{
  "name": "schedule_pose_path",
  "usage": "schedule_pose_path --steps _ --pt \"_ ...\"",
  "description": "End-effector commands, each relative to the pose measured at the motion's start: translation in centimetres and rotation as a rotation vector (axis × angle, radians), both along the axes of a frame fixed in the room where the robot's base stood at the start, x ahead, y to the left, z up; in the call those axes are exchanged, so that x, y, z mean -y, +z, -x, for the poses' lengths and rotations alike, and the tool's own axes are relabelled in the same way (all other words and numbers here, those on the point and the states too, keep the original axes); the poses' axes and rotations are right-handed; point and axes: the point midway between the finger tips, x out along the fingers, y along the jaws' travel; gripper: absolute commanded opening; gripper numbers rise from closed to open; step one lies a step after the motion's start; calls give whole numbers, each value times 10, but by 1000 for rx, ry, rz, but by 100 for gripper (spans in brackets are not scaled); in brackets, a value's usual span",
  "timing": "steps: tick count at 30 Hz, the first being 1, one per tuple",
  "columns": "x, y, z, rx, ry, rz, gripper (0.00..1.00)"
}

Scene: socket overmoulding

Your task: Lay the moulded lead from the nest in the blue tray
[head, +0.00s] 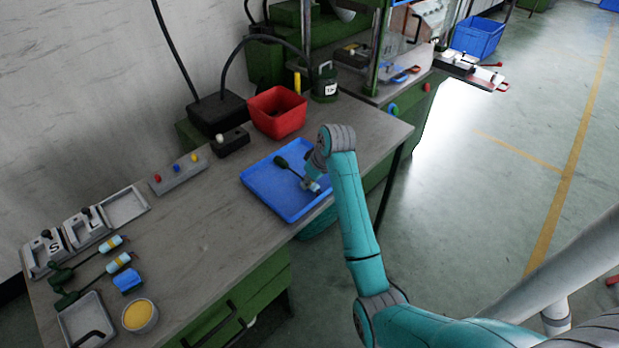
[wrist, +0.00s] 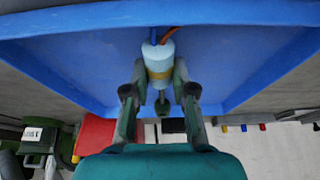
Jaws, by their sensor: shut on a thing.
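The blue tray (head: 262,200) lies on the workbench, and its blue floor also fills much of the wrist view (wrist: 90,60). My gripper (head: 311,183) is low over the tray's right part. In the wrist view my gripper (wrist: 158,88) is shut on the lead's pale blue body (wrist: 158,55), which has a yellowish band. The lead's dark green end (head: 281,162) and thin dark cable show over the tray. I cannot tell whether the lead touches the tray floor. No nest can be told for certain.
A button box (head: 178,174) is to the left.

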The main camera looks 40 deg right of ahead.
Motion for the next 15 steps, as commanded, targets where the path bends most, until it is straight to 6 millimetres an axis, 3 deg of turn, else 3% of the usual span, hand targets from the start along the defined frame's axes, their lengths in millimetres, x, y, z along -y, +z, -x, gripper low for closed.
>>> schedule_pose_path --steps 14,15 --pt "0 0 0 1 0 0 0" --pt "0 0 0 1 0 0 30"
